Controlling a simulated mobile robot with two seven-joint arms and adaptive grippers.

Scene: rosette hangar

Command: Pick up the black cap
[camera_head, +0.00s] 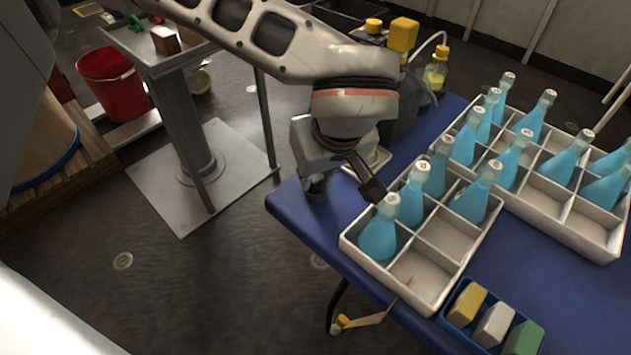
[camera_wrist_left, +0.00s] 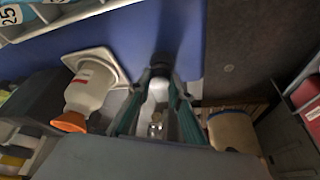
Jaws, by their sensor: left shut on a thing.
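The black cap (camera_wrist_left: 160,61) is a small dark round piece between the fingertips of my left gripper (camera_wrist_left: 159,76) in the left wrist view. The two greenish fingers close in on it from both sides. In the head view my left gripper (camera_head: 364,177) points down and right over the blue table, and the dark cap (camera_head: 374,190) shows at its tip, close to the neck of the nearest blue bottle (camera_head: 378,236). I cannot tell whether they touch. The wrist hides part of the table behind it. My right gripper is not in view.
White divided crates (camera_head: 408,296) with several blue bottles stand on the blue table (camera_head: 560,300). A blue bin (camera_head: 452,317) holds coloured blocks at the front. A white bottle with an orange cap (camera_wrist_left: 84,92) is beside the gripper. A red bucket (camera_head: 108,84) stands far left.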

